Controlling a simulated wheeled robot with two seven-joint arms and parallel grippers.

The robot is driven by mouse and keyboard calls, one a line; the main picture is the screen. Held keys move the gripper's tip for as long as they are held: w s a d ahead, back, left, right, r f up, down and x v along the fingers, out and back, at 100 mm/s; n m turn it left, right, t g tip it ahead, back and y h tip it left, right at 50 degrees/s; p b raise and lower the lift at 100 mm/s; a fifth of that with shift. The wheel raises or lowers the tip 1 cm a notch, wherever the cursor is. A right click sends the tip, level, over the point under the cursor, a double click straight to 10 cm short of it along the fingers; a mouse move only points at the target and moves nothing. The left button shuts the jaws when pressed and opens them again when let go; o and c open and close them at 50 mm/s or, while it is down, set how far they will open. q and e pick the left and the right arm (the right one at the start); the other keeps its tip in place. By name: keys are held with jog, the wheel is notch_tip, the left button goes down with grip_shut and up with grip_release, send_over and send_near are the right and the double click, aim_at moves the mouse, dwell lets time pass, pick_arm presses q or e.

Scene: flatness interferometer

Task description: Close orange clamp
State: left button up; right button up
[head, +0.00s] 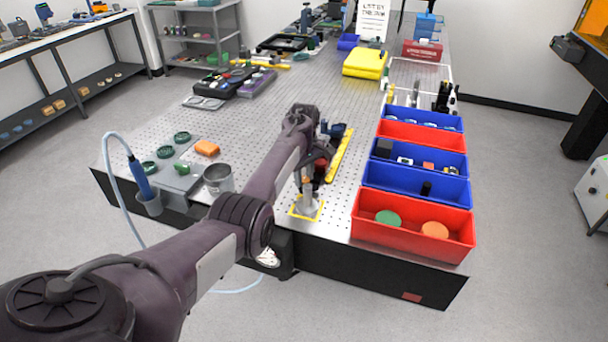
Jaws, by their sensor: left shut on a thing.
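My left arm reaches in from the lower left over the perforated optical table (250,110). Its gripper (314,178) points down beside a small post assembly (308,206) standing in a yellow-outlined square near the table's front edge. A small orange-brown part (307,183), perhaps the orange clamp, shows at the top of the post. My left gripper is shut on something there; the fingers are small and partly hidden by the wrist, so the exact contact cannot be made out. My right gripper is not in view.
Red and blue bins (413,222) stand in a row right of the post. A yellow strip (340,156) lies just behind it. The table middle is mostly clear.

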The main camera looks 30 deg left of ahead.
aim_at(304, 179)
pick_arm(q)
jog(key=m+p, duration=0.1)
jog(key=m, duration=0.2)
jog(key=shift+r+m+p, duration=0.15)
jog(key=shift+m+p, duration=0.15)
jog(key=shift+m, duration=0.1)
jog(key=m+p, duration=0.1)
jog(key=m, duration=0.2)
jog(key=shift+a+m, duration=0.1)
jog(key=shift+m, duration=0.3)
jog(key=m, duration=0.4)
jog(key=shift+w, duration=0.1)
jog(key=m, duration=0.4)
jog(key=shift+m, duration=0.3)
jog(key=o, duration=1)
jog(key=shift+c, duration=0.2)
notch_tip(304, 179, up, 8)
jog(key=p, duration=0.8)
